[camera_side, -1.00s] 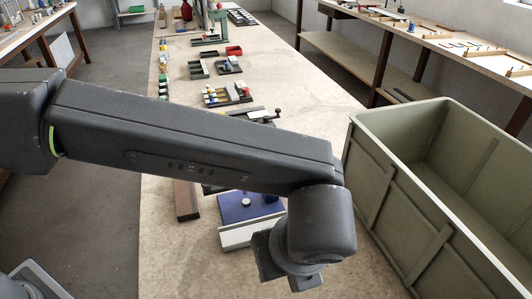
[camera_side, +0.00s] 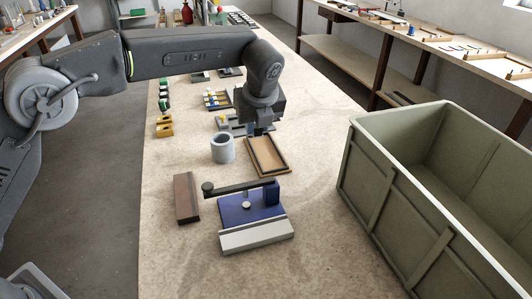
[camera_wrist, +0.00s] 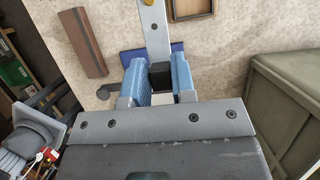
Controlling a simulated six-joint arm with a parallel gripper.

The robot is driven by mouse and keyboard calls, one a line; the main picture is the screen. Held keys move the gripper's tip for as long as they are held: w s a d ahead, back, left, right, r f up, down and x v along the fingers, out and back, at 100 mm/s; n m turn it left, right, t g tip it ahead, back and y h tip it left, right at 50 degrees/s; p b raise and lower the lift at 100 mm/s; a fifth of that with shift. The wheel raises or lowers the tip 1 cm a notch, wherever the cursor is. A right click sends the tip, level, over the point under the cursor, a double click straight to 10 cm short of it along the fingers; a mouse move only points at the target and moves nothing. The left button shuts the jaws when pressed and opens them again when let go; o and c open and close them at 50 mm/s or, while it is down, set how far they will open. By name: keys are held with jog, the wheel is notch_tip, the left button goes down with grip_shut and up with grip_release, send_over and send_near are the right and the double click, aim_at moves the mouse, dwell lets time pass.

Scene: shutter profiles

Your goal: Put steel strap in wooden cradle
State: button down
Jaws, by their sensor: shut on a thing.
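My gripper (camera_side: 262,130) hangs in the air near the upper left edge of the shallow wooden tray in the side view. In the wrist view its blue-padded fingers (camera_wrist: 159,82) are shut on a grey strip with small holes, which I take as the steel strap (camera_wrist: 154,28). The strap sticks out past the fingers toward the top of that view; I cannot make it out in the side view. The tray, which looks like the wooden cradle (camera_side: 285,168), lies on the bench with its inside looking empty. Its corner also shows in the wrist view (camera_wrist: 211,12).
A blue fixture (camera_side: 240,210) with a dark lever and pale front bar stands before the cradle. A brown bar (camera_side: 186,198) lies to its left. A grey cup (camera_side: 222,150) stands left of the cradle. A large green bin (camera_side: 385,205) stands at the right.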

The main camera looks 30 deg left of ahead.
jog(key=w+a, duration=0.6)
jog(key=a, duration=0.6)
send_over(271, 162)
jog(key=s, duration=0.1)
notch_tip(271, 162, down, 11)
jog(key=shift+s+f, duration=0.1)
jog(key=shift+f, duration=0.1)
jog(key=shift+d+f, duration=0.3)
jog(key=shift+d, duration=0.2)
jog(key=shift+f, duration=1.95)
jog(key=shift+f, duration=0.15)
jog(key=c, duration=1.2)
grip_release()
